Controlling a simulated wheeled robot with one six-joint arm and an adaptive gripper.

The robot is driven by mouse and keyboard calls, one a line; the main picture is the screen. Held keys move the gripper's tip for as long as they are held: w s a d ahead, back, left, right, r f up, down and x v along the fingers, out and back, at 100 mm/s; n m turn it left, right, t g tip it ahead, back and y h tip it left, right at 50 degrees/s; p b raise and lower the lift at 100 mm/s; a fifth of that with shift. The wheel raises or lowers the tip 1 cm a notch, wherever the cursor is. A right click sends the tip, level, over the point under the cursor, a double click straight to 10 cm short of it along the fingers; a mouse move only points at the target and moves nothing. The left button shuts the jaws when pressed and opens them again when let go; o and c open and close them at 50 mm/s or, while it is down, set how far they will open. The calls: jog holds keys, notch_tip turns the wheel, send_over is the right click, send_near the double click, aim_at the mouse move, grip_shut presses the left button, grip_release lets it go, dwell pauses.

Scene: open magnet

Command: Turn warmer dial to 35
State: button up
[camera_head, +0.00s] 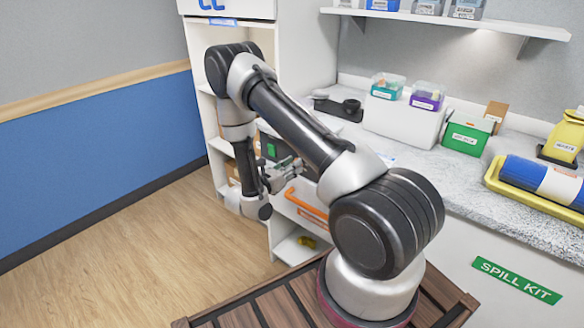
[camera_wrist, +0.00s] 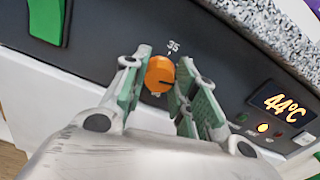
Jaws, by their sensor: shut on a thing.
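The orange warmer dial (camera_wrist: 160,76) sits on the dark front panel of the warmer (camera_wrist: 120,25) in the wrist view. My gripper (camera_wrist: 158,75) is shut on the dial, with one finger on each side. A white "35" mark (camera_wrist: 173,46) with a short tick is just above the dial. A small dark line shows on the dial's lower part, away from the 35 mark. The lit display (camera_wrist: 283,103) reads 44°C.
A white shelf unit (camera_head: 300,50) stands behind my arm. A speckled counter (camera_head: 400,158) to the right carries bins, a green box (camera_head: 466,138) and a yellow tray (camera_head: 540,204). Wooden floor (camera_head: 130,245) is clear on the left.

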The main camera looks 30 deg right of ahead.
jog(key=shift+n, duration=0.3)
jog(key=shift+w+a+f+n, duration=0.1)
jog(key=shift+n, duration=3.65)
jog(key=shift+w+f+n, duration=0.1)
jog(key=shift+n, duration=3.65)
jog(key=o, duration=1)
jog(key=shift+o, duration=0.2)
jog(key=shift+s, duration=0.1)
jog(key=v, duration=1.2)
